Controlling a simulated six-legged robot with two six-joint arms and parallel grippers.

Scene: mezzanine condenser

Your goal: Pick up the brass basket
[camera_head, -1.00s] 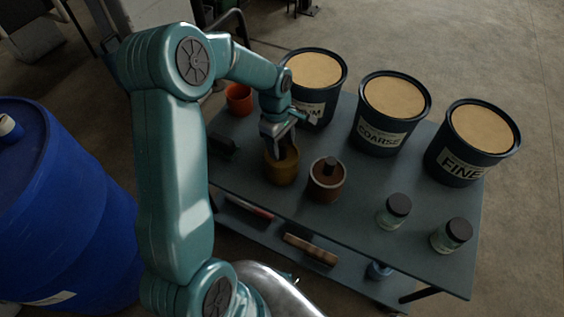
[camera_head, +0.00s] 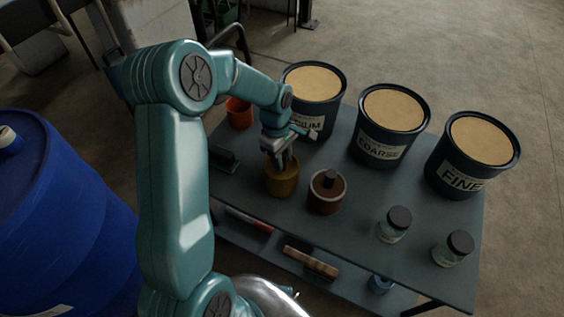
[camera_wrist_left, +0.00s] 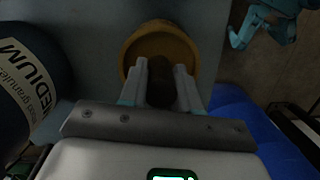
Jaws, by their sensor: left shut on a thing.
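The brass basket (camera_head: 281,183) is a round, yellow-brown pot on the grey table, left of a similar reddish-brown pot (camera_head: 326,197) with a dark knob. My left gripper (camera_head: 281,158) is directly above the basket, pointing down. In the left wrist view the fingers (camera_wrist_left: 161,90) are shut on a dark brown knob or handle at the middle of the basket; the basket's rim (camera_wrist_left: 130,52) shows behind them. I see no clear gap under the basket. My right gripper is not in view.
Tubs marked MEDIUM (camera_head: 312,92), COARSE (camera_head: 390,120) and FINE (camera_head: 470,152) line the table's back. An orange cup (camera_head: 238,113) stands at the back left, two lidded jars (camera_head: 395,223) at the front right. A blue barrel (camera_head: 65,215) stands left of the table (camera_head: 350,235).

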